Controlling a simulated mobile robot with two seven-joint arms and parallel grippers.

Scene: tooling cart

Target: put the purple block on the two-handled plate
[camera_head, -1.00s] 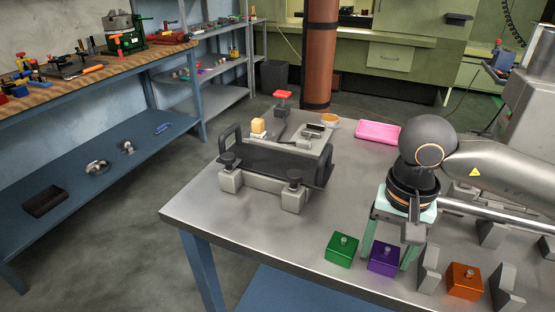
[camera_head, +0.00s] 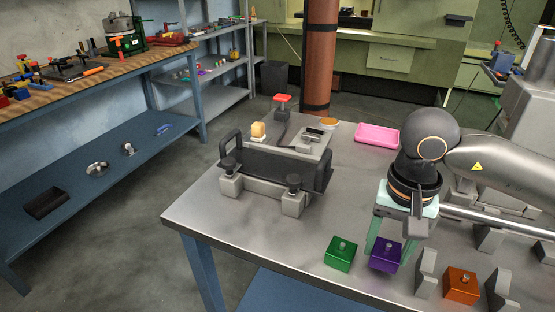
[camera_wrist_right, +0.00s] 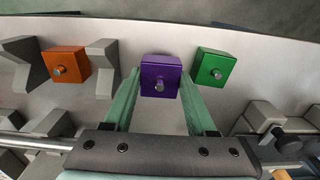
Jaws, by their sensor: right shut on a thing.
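The purple block (camera_head: 386,255), with a small metal knob on top, is near the front edge of the metal table. My right gripper (camera_head: 384,246) is shut on it, and in the right wrist view the block (camera_wrist_right: 160,76) sits between the two green fingers (camera_wrist_right: 157,92). I cannot tell for sure whether the block touches the table. The two-handled plate (camera_head: 270,165), dark with a raised handle at each end, rests on grey supports at the table's left part. My left gripper is not in view.
A green block (camera_head: 340,254) stands just left of the purple one. An orange block (camera_head: 461,286) sits between grey angled blocks (camera_head: 425,273) to the right. A pink tray (camera_head: 377,135) lies at the back.

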